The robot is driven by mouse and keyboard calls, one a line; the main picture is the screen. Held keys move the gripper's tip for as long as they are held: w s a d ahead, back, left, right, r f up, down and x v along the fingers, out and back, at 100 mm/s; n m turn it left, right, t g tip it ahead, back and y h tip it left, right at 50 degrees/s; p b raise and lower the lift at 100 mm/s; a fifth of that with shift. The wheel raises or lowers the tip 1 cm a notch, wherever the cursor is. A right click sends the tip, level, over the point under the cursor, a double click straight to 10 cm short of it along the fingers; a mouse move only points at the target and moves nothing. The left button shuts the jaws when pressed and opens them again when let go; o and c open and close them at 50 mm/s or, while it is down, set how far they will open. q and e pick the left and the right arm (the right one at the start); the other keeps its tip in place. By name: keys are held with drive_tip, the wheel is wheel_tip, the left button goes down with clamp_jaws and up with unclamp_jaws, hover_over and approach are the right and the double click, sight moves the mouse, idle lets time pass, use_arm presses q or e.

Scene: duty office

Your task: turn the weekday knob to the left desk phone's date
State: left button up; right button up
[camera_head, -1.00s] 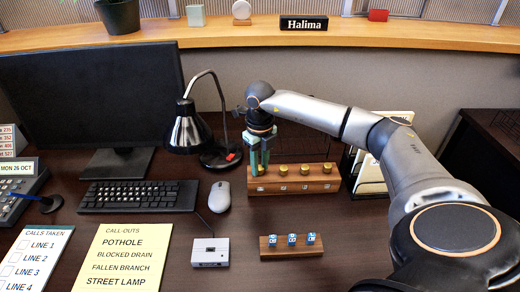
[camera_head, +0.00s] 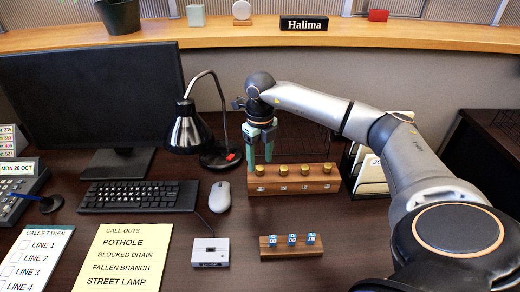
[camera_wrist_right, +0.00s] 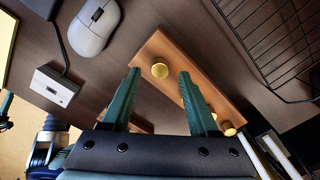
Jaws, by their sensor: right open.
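A wooden block (camera_head: 318,188) on the desk bears several brass knobs in a row; the leftmost knob (camera_head: 260,170) shows just below my right gripper (camera_head: 260,162). Labels on the knobs are too small to read. In the right wrist view the right gripper (camera_wrist_right: 160,74) is open, with a brass knob (camera_wrist_right: 159,70) showing between its fingertips; the fingers look apart from it. A desk phone (camera_head: 20,190) at the left edge has a display (camera_head: 17,168) reading MON 26 OCT.
A black lamp (camera_head: 187,132) stands left of the gripper. A mouse (camera_head: 219,196), a keyboard (camera_head: 140,196) and a small grey box (camera_head: 210,252) lie to the left. A wooden stand (camera_head: 268,253) with three blue-and-white cubes is in front.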

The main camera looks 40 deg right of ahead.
sight(260, 168)
wheel_tip(260, 168, up, 10)
drive_tip(key=shift+p, duration=0.3)
idle(0.5)
